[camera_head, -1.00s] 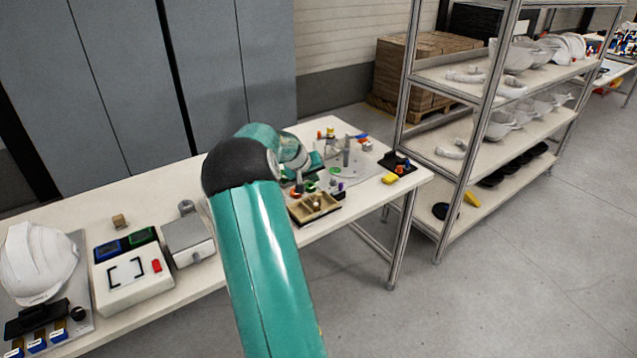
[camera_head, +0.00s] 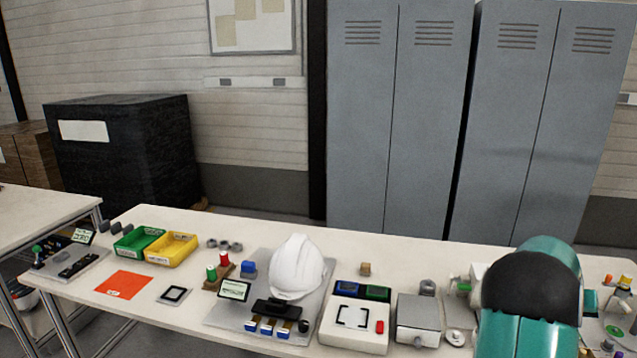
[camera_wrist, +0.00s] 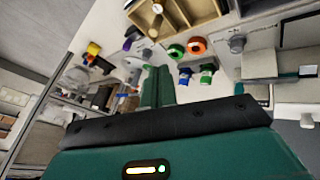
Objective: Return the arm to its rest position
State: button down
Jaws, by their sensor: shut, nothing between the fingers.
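My green arm with a black joint cover stands at the right of the head view, over the front of the long white workbench (camera_head: 240,222). The arm link hides my gripper in that view. In the wrist view my gripper's green fingers (camera_wrist: 158,72) are together with nothing between them. The fingers appear apart from these parts, though the exact gap cannot be told.
A white helmet (camera_head: 297,268) stands on a grey plate left of my arm. A white box (camera_head: 353,338) and a grey box (camera_head: 418,318) lie between them. Green (camera_head: 137,241) and yellow (camera_head: 171,249) bins are farther left. Grey lockers (camera_head: 400,120) stand behind the bench.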

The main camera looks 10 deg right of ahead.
jog(key=w+a+r+n+t+y, duration=0.1)
jog(key=a+r, duration=0.4)
jog(key=a, duration=0.7)
jog(key=w+a+r+n+t+y, duration=0.2)
jog(key=a+r, duration=0.2)
jog(key=a, duration=0.8)
jog(key=w+a+r+n+t+y, duration=0.1)
jog(key=a+r, duration=0.4)
jog(key=a, duration=0.6)
jog(key=s+a+n+y, duration=0.1)
jog(key=s+a+n, duration=0.1)
jog(key=s+a, duration=0.3)
jog(key=s+a+n+t+y, duration=0.1)
jog(key=s+a, duration=0.4)
jog(key=a, duration=0.6)
jog(key=s+a+n+y, duration=0.1)
jog(key=s+a+n, duration=0.2)
jog(key=a, duration=0.5)
jog(key=shift+s+a+f+t, duration=0.2)
jog(key=shift+s+a+t, duration=0.15)
jog(key=shift+s, duration=0.55)
